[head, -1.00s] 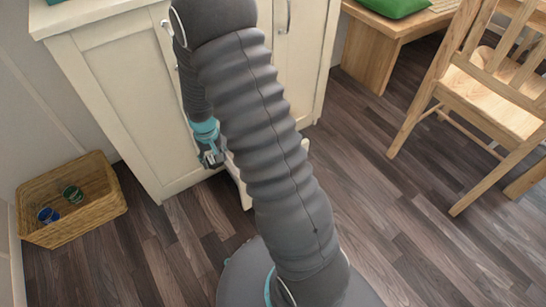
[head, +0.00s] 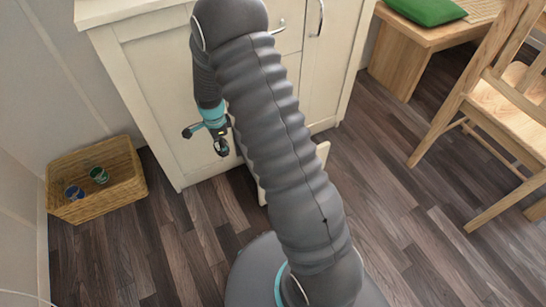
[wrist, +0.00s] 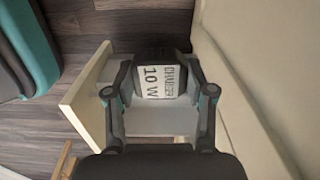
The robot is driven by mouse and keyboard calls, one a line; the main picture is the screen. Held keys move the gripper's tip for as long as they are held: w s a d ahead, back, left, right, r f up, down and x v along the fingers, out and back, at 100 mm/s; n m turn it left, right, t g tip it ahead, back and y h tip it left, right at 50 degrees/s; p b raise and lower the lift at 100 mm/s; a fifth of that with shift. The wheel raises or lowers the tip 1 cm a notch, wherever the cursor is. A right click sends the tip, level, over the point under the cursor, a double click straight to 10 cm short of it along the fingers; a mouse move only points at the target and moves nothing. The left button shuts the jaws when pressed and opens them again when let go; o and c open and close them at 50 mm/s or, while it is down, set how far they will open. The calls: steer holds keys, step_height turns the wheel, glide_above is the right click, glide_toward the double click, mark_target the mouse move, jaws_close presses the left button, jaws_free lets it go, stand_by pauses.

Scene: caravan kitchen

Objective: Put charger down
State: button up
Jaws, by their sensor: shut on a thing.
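In the head view my gripper (head: 217,140) hangs in front of the cream cabinet (head: 155,100), and my arm hides most of the open drawer (head: 322,155).
A wicker basket (head: 110,203) with a blue and a green item stands on the floor at left. A wooden chair (head: 500,110) and a bench with a green cushion (head: 428,9) are at right. Wooden floor is clear between.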

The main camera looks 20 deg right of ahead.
steer(key=shift+d+m, duration=0.3)
steer(key=shift+d, duration=0.15)
steer(key=d, duration=1.6)
steer(key=f, duration=0.8)
steer(key=d+f, duration=0.1)
steer(key=f, duration=0.4)
steer(key=shift+s+p, duration=0.3)
steer(key=shift+s, duration=0.05)
steer(key=shift+f, duration=2.5)
steer(key=shift+f, duration=0.1)
steer(key=shift+f+b, duration=0.15)
steer(key=shift+b, duration=0.15)
steer(key=o, duration=1.1)
steer(key=shift+o, duration=0.2)
